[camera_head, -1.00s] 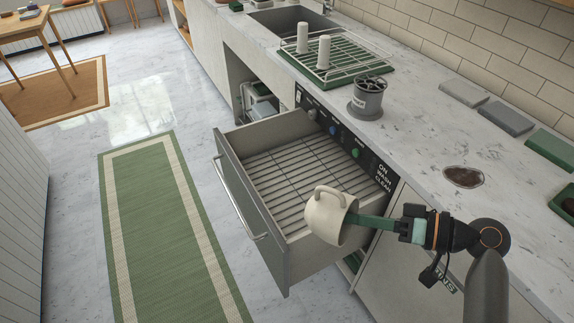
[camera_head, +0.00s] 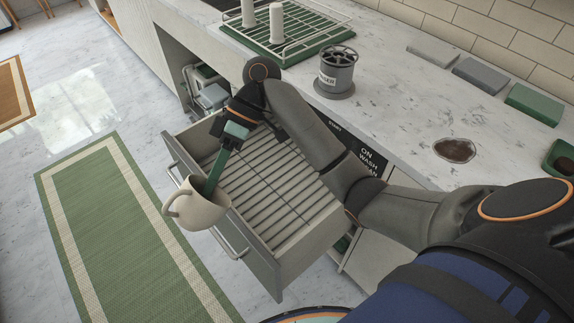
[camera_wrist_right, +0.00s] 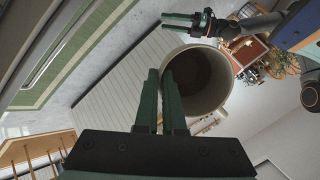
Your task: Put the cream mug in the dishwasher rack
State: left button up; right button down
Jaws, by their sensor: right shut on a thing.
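The cream mug (camera_head: 203,212) is tilted, with its handle to the left, in the head view. My right gripper (camera_head: 211,184) is shut on its rim wall, with the fingers at its mouth. In the right wrist view the mug (camera_wrist_right: 218,85) shows its open mouth and dark inside beside the fingers (camera_wrist_right: 160,92). The dishwasher rack (camera_head: 283,185) is a slatted pulled-out drawer, empty where it shows. The mug overlaps the drawer's front edge in the picture; its height is unclear. My left gripper (camera_wrist_right: 181,21) shows only in the right wrist view, its fingers apart.
The drawer front with its bar handle (camera_head: 235,243) stands out over the floor. On the counter are a wire drying rack (camera_head: 290,45), a grey rinser (camera_head: 337,72), a brown spill (camera_head: 454,149) and several folded cloths (camera_head: 479,73). A green rug (camera_head: 110,215) lies left.

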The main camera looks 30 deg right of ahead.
jog(key=w+f+n+h+b, duration=0.35)
jog(key=f+n+h, duration=0.45)
jog(key=n+h, duration=0.3)
jog(key=w+d+f+n+t+b, duration=0.6)
jog(key=d+f+n, duration=0.4)
jog(key=d, duration=0.4)
jog(key=shift+g+y, duration=0.4)
jog(key=shift+g, duration=0.1)
jog(key=f+b, duration=0.1)
jog(key=f, duration=0.2)
jog(key=f+b, duration=0.1)
jog(key=f, duration=0.2)
jog(key=w+f, duration=0.1)
jog(key=f, duration=0.2)
jog(key=shift+a+f+b, duration=0.15)
jog(key=shift+f+b, duration=0.1)
jog(key=shift+b, duration=0.15)
jog(key=c, duration=1)
grip_release()
pick_arm(q)
notch_tip(320, 180, down, 9)
jog(key=w+d, duration=0.1)
jog(key=d, duration=0.1)
jog(key=shift+w+d+m+h, duration=0.2)
jog(key=shift+w+m+h, duration=0.1)
jog(key=shift+h, duration=0.1)
pick_arm(e)
jog(key=shift+r, duration=0.1)
